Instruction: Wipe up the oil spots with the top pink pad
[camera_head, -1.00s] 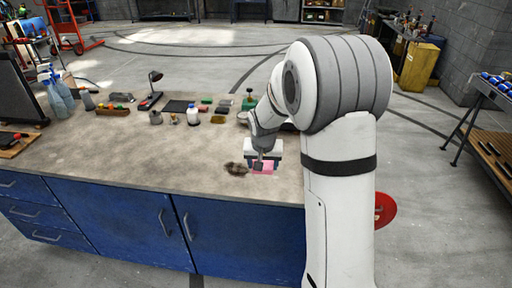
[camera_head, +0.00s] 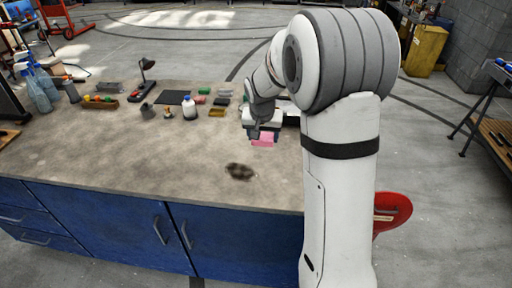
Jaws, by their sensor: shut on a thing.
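My gripper (camera_head: 262,131) is shut on a pink pad (camera_head: 263,140), which shows just below the jaws. It is over the right part of the workbench (camera_head: 130,150). I cannot tell whether the pad touches the bench top or hangs a little above it. A dark brown oil spot (camera_head: 240,172) lies on the bench nearer the front edge, a little left of the pad and apart from it. My arm hides the bench's right end and whatever stands there. No other pink pad shows.
A white bottle (camera_head: 189,108), a desk lamp (camera_head: 147,75), a wooden tray (camera_head: 101,102) and several small blocks stand along the back. Spray bottles (camera_head: 40,90) stand at the left. A red stool (camera_head: 392,212) is right of the bench. The middle of the bench is clear.

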